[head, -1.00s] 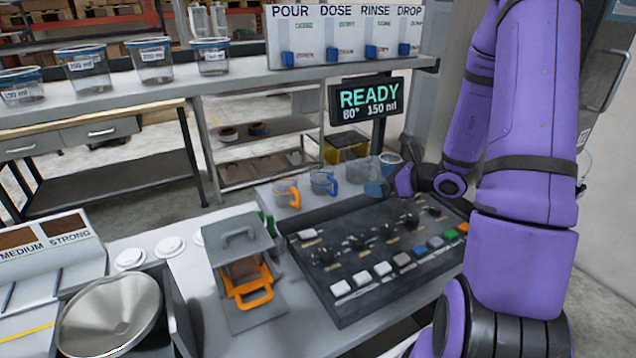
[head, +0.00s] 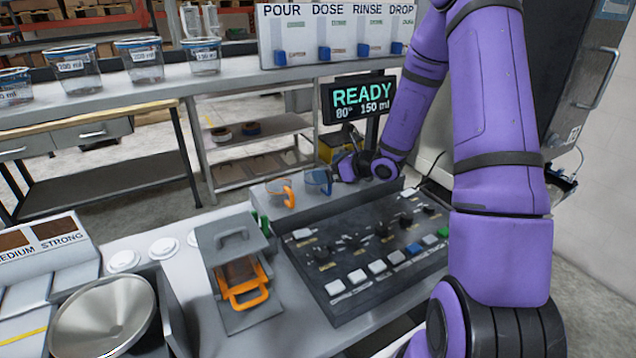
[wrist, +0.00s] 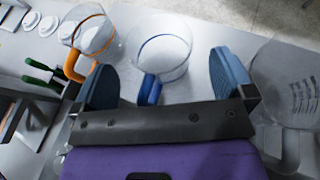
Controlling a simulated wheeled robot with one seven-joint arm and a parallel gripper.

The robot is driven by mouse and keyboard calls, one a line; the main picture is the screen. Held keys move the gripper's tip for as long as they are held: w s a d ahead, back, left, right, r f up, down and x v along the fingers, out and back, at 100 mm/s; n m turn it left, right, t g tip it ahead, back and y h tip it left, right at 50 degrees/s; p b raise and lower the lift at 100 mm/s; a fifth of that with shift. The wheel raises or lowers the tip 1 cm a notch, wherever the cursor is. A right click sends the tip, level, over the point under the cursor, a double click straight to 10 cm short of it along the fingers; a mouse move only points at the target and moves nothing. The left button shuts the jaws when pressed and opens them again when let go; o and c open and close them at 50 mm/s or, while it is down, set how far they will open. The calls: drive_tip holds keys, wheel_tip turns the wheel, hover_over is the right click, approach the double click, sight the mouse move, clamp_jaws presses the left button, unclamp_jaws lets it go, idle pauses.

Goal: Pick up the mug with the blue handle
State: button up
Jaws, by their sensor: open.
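The mug with the blue handle (head: 317,181) is a clear cup upright on the grey counter behind the button panel, partly covered by my gripper in the head view. In the wrist view this mug (wrist: 172,52) lies between the two blue fingers, its blue handle toward my palm. My gripper (wrist: 164,62) is open and empty, with gaps on both sides of the mug. I cannot tell how far the fingertips are above or around it. A similar mug with an orange handle (head: 281,193) stands just left of it; it also shows in the wrist view (wrist: 92,36), close by the left finger.
A grey translucent vessel (wrist: 285,85) stands close right of the right finger. Green-handled tools (wrist: 45,77) lie at left. The button panel (head: 375,245) is in front of the mugs, and the READY display (head: 361,98) stands behind. A box with an orange handle (head: 243,275) sits left of the panel.

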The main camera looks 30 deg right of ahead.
drive_tip(key=shift+x, duration=1.15)
drive_tip(key=c, duration=0.9)
drive_tip(key=shift+r, duration=0.1)
drive_tip(key=shift+c, duration=0.2)
drive_tip(key=shift+r, duration=0.35)
drive_tip(key=s+d, duration=0.4)
drive_tip(key=s, duration=0.4)
drive_tip(key=s+d, duration=0.4)
drive_tip(key=s, duration=0.4)
drive_tip(key=shift+r, duration=0.3)
